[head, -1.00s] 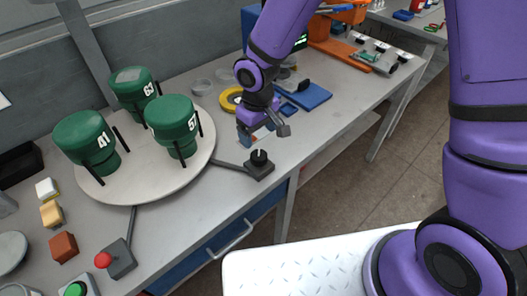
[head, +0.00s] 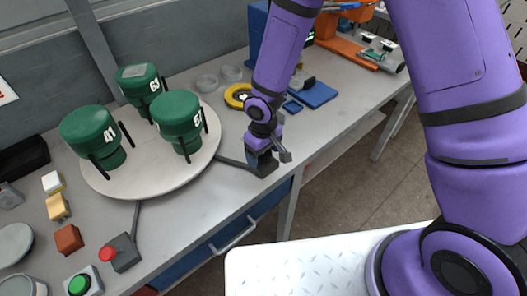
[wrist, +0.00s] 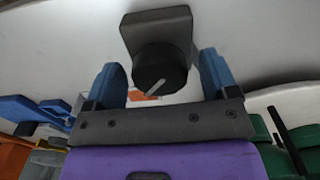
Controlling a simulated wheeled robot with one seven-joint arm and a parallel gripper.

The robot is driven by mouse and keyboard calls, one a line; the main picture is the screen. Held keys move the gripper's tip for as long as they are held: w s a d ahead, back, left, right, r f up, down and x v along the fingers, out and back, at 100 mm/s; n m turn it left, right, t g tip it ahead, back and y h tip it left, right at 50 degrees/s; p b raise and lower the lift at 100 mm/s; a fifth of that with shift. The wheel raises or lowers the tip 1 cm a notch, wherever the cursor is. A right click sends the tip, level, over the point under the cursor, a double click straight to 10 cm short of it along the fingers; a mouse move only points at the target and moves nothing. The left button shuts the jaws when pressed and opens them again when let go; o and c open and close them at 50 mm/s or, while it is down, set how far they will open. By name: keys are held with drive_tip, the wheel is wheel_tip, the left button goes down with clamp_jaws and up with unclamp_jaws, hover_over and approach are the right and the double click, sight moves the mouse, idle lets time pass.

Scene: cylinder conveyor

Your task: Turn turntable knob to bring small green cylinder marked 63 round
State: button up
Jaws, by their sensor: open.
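The turntable (head: 155,185) is a pale round plate on the bench, bearing three green cylinders. The cylinder marked 63 (head: 137,88) stands at the back, cylinder 41 (head: 88,135) at the left and cylinder 57 (head: 176,115) at the right. The black knob (wrist: 158,68) with a pale pointer line sits on a dark block (wrist: 160,25). My gripper (head: 262,158) is over the knob and mostly hides it in the head view. In the wrist view my gripper's blue fingers (wrist: 163,85) are open, one on each side of the knob, with gaps showing.
A box with a red button (head: 107,254) and a green button (head: 79,285) are at the front left, near several small blocks (head: 68,238). A yellow ring (head: 237,95) and a blue tray (head: 318,94) lie behind my gripper.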

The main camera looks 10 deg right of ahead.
drive_tip(key=c, duration=0.9)
drive_tip(key=shift+n, duration=1.2)
drive_tip(key=o, duration=0.9)
wheel_tip(320, 180, up, 11)
drive_tip(key=shift+f, duration=0.1)
